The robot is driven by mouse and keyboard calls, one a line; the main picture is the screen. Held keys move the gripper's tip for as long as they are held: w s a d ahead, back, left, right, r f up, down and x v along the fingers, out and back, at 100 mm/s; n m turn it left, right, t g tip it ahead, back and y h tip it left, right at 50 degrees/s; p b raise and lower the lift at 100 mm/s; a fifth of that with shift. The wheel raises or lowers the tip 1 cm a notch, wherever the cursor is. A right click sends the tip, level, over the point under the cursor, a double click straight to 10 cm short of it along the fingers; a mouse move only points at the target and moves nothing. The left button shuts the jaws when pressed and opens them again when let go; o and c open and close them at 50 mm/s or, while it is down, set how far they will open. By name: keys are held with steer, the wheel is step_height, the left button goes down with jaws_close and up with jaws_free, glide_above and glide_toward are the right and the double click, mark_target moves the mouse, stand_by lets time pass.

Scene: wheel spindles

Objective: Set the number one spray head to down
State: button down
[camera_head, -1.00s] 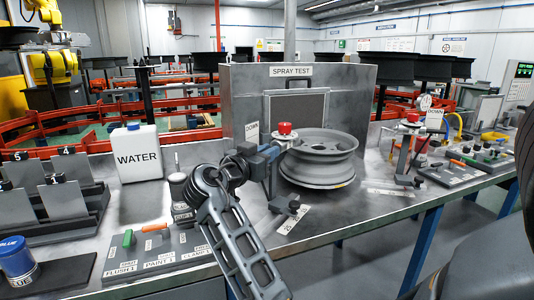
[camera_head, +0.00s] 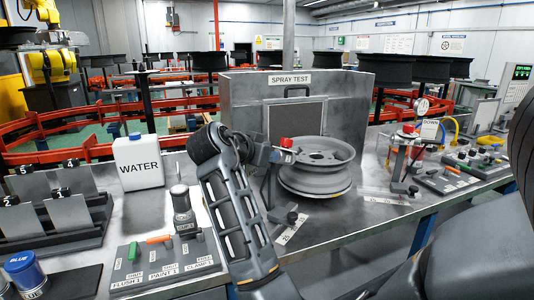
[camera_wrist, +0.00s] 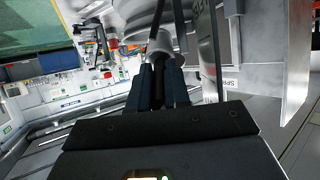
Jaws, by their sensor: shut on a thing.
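The left spray head, with a red cap (camera_head: 286,142), is on its stand beside a grey wheel (camera_head: 318,178) in the spray test bay. My gripper (camera_head: 268,154) is at this head, largely hidden behind my arm. In the wrist view its two fingers (camera_wrist: 161,88) are closed on a dark, narrow part below a grey cylinder (camera_wrist: 160,48). I take this to be the spray head, but its tilt is not clear.
The grey spray test panel (camera_head: 355,108) stands behind the wheel. A white water jug (camera_head: 138,162), a grey canister (camera_head: 183,212) and a lever panel (camera_head: 165,262) are on the bench to the left. Another lever panel (camera_head: 447,180) is at the right.

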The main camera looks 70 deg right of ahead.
steer(key=c, duration=1.1)
jaws_free()
steer(key=b+v, duration=0.1)
steer(key=v, duration=0.6)
steer(key=shift+a+r, duration=0.15)
steer(key=shift+a, duration=0.2)
steer(key=shift+w, duration=0.1)
